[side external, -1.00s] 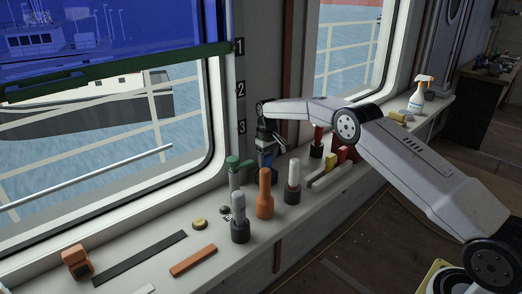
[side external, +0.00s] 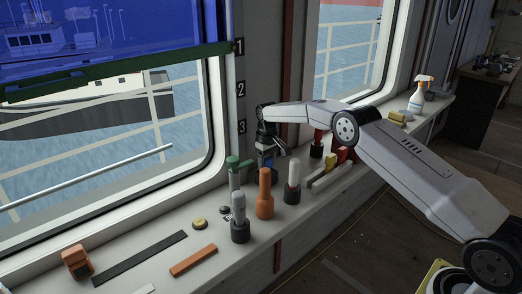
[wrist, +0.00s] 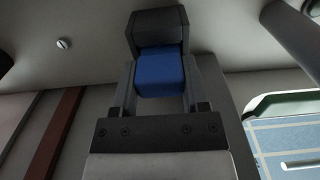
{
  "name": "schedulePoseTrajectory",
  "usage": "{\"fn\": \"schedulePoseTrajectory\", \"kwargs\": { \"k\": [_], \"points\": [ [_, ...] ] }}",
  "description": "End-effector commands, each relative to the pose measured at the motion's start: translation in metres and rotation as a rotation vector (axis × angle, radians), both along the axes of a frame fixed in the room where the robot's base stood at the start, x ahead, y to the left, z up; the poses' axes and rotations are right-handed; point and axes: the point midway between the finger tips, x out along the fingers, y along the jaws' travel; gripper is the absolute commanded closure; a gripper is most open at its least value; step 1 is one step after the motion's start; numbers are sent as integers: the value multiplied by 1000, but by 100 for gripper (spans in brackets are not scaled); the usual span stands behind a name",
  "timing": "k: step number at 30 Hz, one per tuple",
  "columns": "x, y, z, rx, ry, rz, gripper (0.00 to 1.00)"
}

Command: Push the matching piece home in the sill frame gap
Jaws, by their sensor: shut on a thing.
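My gripper (side external: 265,163) is over the sill (side external: 215,262), by the wall post between the two windows. It is shut on a blue piece (wrist: 160,72), which sits between the two fingers in the wrist view. A dark block (wrist: 157,30) shows just beyond the blue piece in that view.
Close by stand an orange bottle-shaped piece (side external: 265,195), a white cylinder in a dark base (side external: 293,180) and a grey one (side external: 240,215). An orange strip (side external: 193,260) and a black strip (side external: 140,257) lie on the near sill. A spray bottle (side external: 420,95) stands far right.

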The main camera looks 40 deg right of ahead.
Motion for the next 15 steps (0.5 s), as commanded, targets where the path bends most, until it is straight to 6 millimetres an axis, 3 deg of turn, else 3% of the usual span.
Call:
{"fn": "schedulePoseTrajectory", "kwargs": {
  "k": [15],
  "points": [
    [0, 0, -9, 0, 1, 0, 100]
  ]
}}
